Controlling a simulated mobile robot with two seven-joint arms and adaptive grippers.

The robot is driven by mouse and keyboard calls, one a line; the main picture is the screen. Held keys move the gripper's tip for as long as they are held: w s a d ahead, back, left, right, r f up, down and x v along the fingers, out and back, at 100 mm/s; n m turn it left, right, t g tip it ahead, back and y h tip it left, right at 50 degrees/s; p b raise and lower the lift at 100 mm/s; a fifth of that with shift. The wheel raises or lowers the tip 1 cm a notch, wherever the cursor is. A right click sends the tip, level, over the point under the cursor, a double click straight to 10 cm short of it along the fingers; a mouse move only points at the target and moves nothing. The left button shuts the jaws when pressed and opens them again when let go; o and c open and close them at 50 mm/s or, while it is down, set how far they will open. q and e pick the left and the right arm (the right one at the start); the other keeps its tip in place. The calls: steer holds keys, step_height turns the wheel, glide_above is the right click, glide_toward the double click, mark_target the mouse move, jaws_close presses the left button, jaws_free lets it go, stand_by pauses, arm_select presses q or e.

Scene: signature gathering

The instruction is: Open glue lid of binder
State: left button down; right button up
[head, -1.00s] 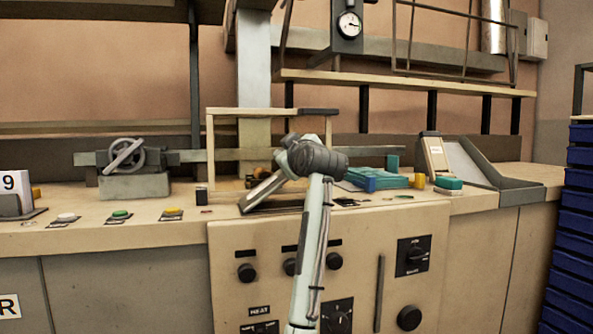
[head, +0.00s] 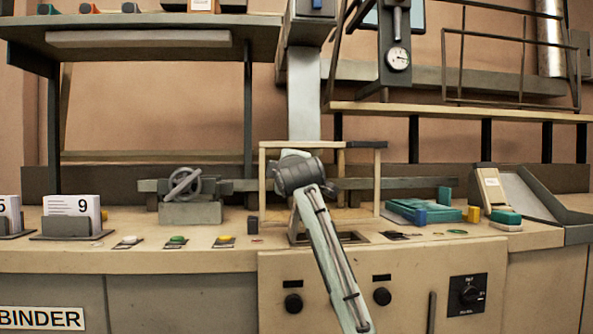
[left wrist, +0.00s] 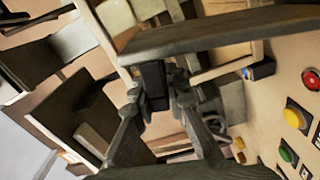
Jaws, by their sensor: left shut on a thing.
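The binder (head: 410,270) is a cream machine with dark knobs on its front. On its top, a narrow lid (head: 294,224) stands steeply tilted beside a dark rectangular opening (head: 345,237). My left arm rises from the bottom, and my left gripper (head: 300,172) is over the lid; its fingertips are hidden in the head view. In the left wrist view, the left gripper (left wrist: 168,88) is shut on what appears to be the lid; the exact contact is unclear. A dark flat bar (left wrist: 215,33) crosses above the fingers. My right gripper is out of view.
A wooden frame with a black grip (head: 366,145) stands behind my gripper. A handwheel (head: 184,184) is to the left, with green (head: 177,239) and yellow (head: 224,240) buttons in front. A teal block (head: 425,212) lies to the right. Shelves hang above.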

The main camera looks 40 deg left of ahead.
arm_select(q)
steer(key=shift+s+a, duration=0.25)
steer(key=shift+s, duration=0.05)
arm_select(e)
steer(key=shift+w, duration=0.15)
arm_select(q)
steer(key=shift+n, duration=0.3)
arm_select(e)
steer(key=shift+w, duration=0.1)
arm_select(q)
steer(key=c, duration=1.5)
jaws_free()
steer(key=shift+c, duration=0.2)
steer(key=v, duration=1.2)
steer(key=shift+f, duration=0.1)
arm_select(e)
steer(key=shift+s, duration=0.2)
